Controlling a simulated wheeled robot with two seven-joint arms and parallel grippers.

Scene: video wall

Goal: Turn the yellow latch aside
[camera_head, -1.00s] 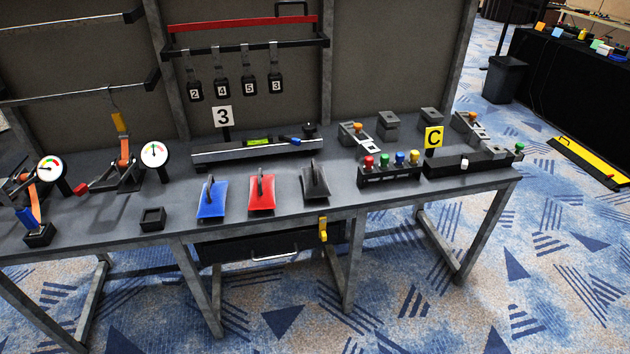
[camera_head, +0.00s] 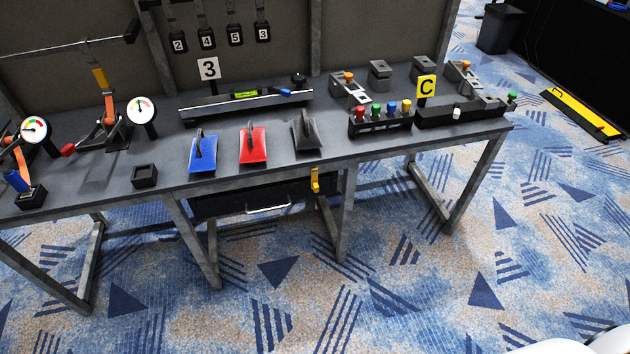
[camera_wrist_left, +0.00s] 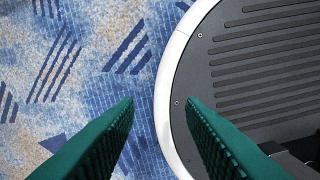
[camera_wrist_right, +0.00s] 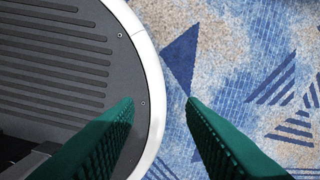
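The yellow latch (camera_head: 315,180) hangs upright below the front edge of the workbench, at the right end of a black drawer (camera_head: 225,202) with a silver handle (camera_head: 268,209). It appears to overlap the right end of the drawer front. My left gripper (camera_wrist_left: 160,103) is open and empty above the carpet and the rim of my base. My right gripper (camera_wrist_right: 160,103) is open and empty, also beside my base. Neither gripper's fingers show in the head view, and both are far from the latch.
The workbench (camera_head: 330,165) carries a blue pad (camera_head: 203,155), a red pad (camera_head: 252,147), a black pad (camera_head: 307,138) and a row of coloured buttons (camera_head: 380,118). Metal legs (camera_head: 194,245) stand under it. The carpet (camera_head: 390,290) in front is clear.

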